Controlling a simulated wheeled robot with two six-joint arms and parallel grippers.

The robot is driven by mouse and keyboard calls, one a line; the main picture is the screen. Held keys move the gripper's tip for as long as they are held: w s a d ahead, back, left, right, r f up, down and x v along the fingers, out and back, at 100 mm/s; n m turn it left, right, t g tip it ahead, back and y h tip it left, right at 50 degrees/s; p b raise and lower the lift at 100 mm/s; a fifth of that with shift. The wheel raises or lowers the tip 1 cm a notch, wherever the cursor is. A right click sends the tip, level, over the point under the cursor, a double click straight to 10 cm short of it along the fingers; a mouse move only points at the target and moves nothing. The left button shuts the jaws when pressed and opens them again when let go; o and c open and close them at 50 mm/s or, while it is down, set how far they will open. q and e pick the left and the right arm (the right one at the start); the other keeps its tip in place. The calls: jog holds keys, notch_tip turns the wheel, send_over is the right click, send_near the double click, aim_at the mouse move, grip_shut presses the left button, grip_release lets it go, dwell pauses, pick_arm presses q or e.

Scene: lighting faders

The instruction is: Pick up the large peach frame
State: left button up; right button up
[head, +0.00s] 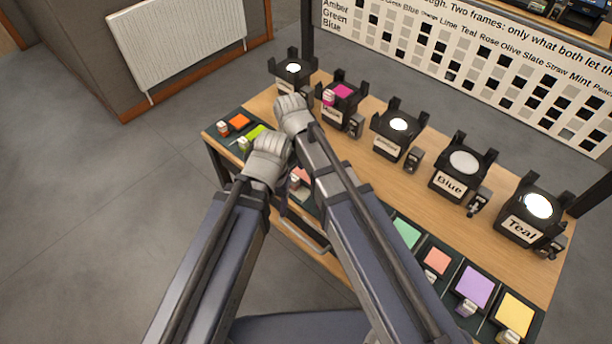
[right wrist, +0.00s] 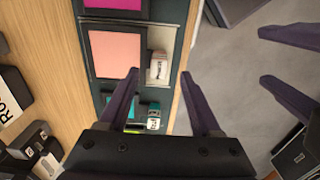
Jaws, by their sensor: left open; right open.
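The peach frame (right wrist: 117,55) lies flat in its slot of the dark tray in the right wrist view, with a pale labelled tab (right wrist: 157,70) on its right side. A sliver of a peach frame (head: 302,174) shows in the head view, mostly hidden by my right arm. My right gripper (right wrist: 159,74) is open; its fingers appear on either side of the tab, but I cannot tell the gap in height. It also shows in the head view (head: 292,105), fingertips hidden. My left gripper (head: 267,152) is open and empty; its fingers show in the right wrist view (right wrist: 262,55).
Magenta (right wrist: 115,5) and teal (right wrist: 133,112) frames lie beside the peach one. A smaller-looking salmon frame (head: 436,261) lies farther right in the tray. Several black lamps, including Blue (head: 460,168) and Teal (head: 532,212), stand along the table. A chart board (head: 480,65) stands behind.

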aim_at(293, 177)
jog(key=shift+w+f+b, duration=0.15)
jog(key=shift+f+b, duration=2.5)
jog(key=shift+r, duration=0.1)
grip_shut()
